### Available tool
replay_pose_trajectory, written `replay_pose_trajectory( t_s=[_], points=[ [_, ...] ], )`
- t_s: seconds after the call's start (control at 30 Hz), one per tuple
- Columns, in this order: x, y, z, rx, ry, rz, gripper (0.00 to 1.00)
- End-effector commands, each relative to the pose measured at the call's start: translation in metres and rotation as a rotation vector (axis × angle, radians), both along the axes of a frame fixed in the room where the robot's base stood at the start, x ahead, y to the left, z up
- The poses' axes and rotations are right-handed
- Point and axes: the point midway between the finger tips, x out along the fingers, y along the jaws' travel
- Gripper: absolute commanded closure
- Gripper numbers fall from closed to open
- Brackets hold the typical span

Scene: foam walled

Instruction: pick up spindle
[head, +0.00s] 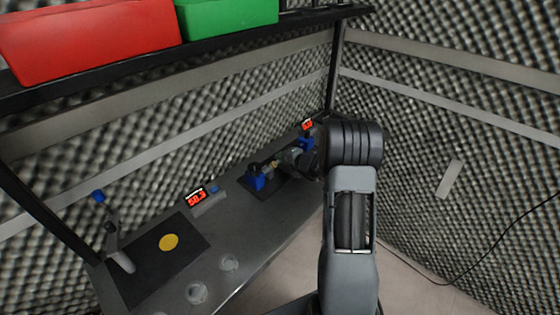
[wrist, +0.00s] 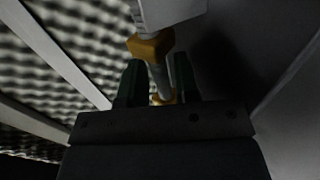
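The spindle, a grey shaft with orange-yellow collars (wrist: 152,47), runs between the two dark green fingers of my gripper (wrist: 158,82) in the wrist view. The fingers stand on either side of the shaft with narrow gaps visible, so my gripper looks open around it. In the head view a small yellowish part of the spindle (head: 273,164) shows beside a blue support block (head: 257,180). My gripper (head: 290,157) is over the bench there, and with my arm it hides most of the spindle. A second blue block (head: 306,143) stands farther back.
The dark bench (head: 255,235) carries a red-digit display (head: 198,197), a black mat with a yellow disc (head: 168,242) and a blue-tipped lever (head: 110,225). A shelf above holds a red bin (head: 85,40) and a green bin (head: 228,15). Foam walls close in behind and right.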

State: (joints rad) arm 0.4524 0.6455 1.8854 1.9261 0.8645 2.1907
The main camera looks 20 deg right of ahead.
Motion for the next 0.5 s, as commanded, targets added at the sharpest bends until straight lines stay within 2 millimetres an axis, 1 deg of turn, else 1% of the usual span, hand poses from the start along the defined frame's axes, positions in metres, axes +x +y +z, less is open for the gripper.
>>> replay_pose_trajectory(
  t_s=[0.13, 0.17, 0.43, 0.5],
  points=[
    [-0.0001, -0.0001, -0.0001, 0.0, 0.0, 0.0, 0.71],
    [-0.0002, -0.0001, 0.0, 0.0, 0.0, 0.0, 0.73],
    [-0.0004, -0.0002, 0.0, 0.0, 0.0, 0.0, 0.99],
    [-0.0004, -0.0002, 0.0, 0.0, 0.0, 0.0, 1.0]
  ],
)
